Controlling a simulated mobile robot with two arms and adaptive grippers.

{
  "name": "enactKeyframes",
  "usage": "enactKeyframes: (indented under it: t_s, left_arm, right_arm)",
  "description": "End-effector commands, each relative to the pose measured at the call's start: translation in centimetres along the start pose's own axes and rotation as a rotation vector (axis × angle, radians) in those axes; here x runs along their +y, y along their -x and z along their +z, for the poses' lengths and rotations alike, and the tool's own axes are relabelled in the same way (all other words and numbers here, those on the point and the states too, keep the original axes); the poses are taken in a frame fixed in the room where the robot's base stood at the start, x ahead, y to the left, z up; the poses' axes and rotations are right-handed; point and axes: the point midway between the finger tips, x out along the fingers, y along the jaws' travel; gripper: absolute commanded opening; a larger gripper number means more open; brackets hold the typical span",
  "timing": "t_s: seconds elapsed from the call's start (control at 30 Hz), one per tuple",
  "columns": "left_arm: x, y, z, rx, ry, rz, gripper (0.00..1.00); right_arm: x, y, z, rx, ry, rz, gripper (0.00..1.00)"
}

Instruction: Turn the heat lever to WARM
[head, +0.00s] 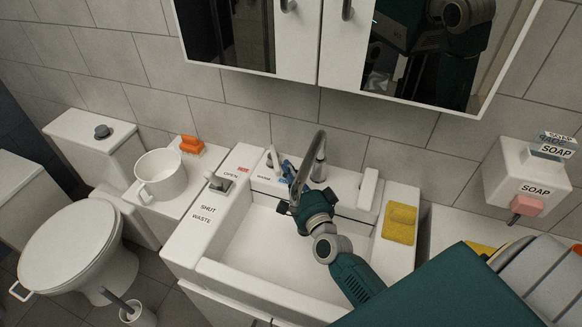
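The heat lever (271,157) is a small pale lever on the back rim of the white sink (210,255), left of the tall chrome spout (305,165). A red mark (243,170) lies to its left and a blue mark (283,181) to its right. A small label between them seems to read WARM. My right gripper (289,188) reaches over the basin from the lower right, close to the spout and just right of the lever. My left gripper is not in view.
A waste lever (218,182) sits on the sink's left rim between OPEN and SHUT labels. A white mug (161,175) and orange brush (191,146) stand left. A yellow sponge (399,224) lies on the right rim. The mirror cabinet (319,45) overhangs the back.

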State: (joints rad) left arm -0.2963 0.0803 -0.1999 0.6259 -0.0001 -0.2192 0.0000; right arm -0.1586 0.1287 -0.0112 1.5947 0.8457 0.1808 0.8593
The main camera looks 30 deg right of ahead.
Motion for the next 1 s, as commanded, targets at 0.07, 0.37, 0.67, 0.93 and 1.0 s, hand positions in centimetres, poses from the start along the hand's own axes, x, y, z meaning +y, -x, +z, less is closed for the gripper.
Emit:
enactKeyframes:
  t_s: [0.07,0.37,0.67,0.93,1.0]
  left_arm:
    - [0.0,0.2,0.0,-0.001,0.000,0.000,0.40]
    - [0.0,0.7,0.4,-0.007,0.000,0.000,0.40]
    - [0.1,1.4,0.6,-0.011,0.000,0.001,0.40]
    - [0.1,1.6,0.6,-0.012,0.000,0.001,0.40]
    - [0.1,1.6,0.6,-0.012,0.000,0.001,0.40]
  right_arm:
    - [-0.1,0.0,0.1,0.010,-0.003,0.000,0.00]
    - [0.0,0.1,0.6,0.053,-0.003,0.001,0.00]
    - [-0.1,0.1,1.3,0.080,-0.001,0.001,0.00]
    - [0.0,-0.1,2.9,0.080,-0.002,0.000,0.00]
    - [0.0,-0.1,3.3,0.080,-0.001,0.000,0.00]
